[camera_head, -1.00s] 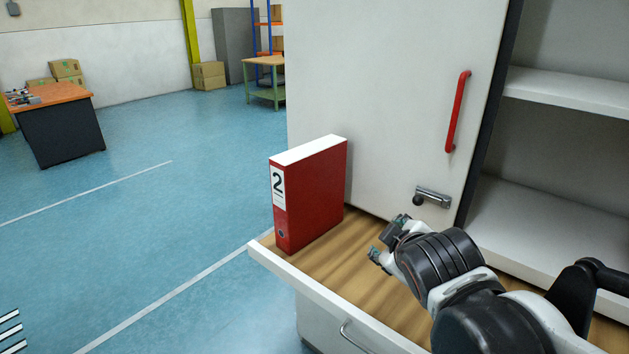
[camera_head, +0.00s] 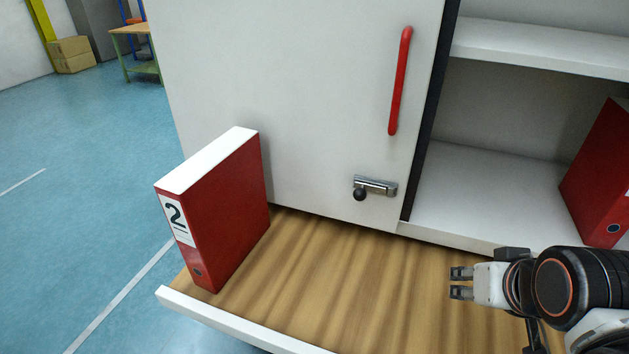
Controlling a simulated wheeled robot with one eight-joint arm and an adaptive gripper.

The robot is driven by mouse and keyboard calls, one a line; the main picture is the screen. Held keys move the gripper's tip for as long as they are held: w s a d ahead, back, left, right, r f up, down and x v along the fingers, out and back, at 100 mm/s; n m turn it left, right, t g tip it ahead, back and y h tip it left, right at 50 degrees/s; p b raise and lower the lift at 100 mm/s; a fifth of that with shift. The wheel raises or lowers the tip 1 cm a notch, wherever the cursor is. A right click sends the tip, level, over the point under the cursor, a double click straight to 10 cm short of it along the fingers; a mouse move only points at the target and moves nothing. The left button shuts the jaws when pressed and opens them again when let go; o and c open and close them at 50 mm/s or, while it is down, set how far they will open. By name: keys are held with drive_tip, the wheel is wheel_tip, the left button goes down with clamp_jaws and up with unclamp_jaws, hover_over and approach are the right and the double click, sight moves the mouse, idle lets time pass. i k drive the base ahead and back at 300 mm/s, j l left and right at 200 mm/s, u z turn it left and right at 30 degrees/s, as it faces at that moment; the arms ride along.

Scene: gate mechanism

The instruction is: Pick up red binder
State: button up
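A red binder (camera_head: 232,213) with a white top and a label "2" on its spine stands upright on the wooden surface (camera_head: 350,275), near its left end and beside the white cabinet door. A second red binder (camera_head: 600,185) is partly in view inside the cabinet at the right edge. My gripper (camera_head: 461,283) is at the lower right, above the wooden surface and pointing left. It is well apart from the "2" binder, with a small gap between its fingers and nothing between them.
The white door (camera_head: 300,110) with a red handle (camera_head: 400,82) and a metal latch (camera_head: 376,186) stands behind the wooden surface. White shelves (camera_head: 490,190) lie to the right. The wood between my gripper and the "2" binder is clear.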

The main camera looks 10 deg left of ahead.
sight(214, 203)
drive_tip(key=j+z, duration=0.45)
drive_tip(key=k+j+z, duration=0.15)
drive_tip(key=j+z, duration=0.15)
drive_tip(key=z, duration=0.15)
drive_tip(key=k+j+z, duration=0.1)
drive_tip(key=j+z, duration=0.35)
drive_tip(key=k+j+z, duration=0.15)
drive_tip(key=z, duration=0.3)
drive_tip(key=k+j+z, duration=0.15)
drive_tip(key=k+z, duration=0.15)
drive_tip(key=z, duration=0.15)
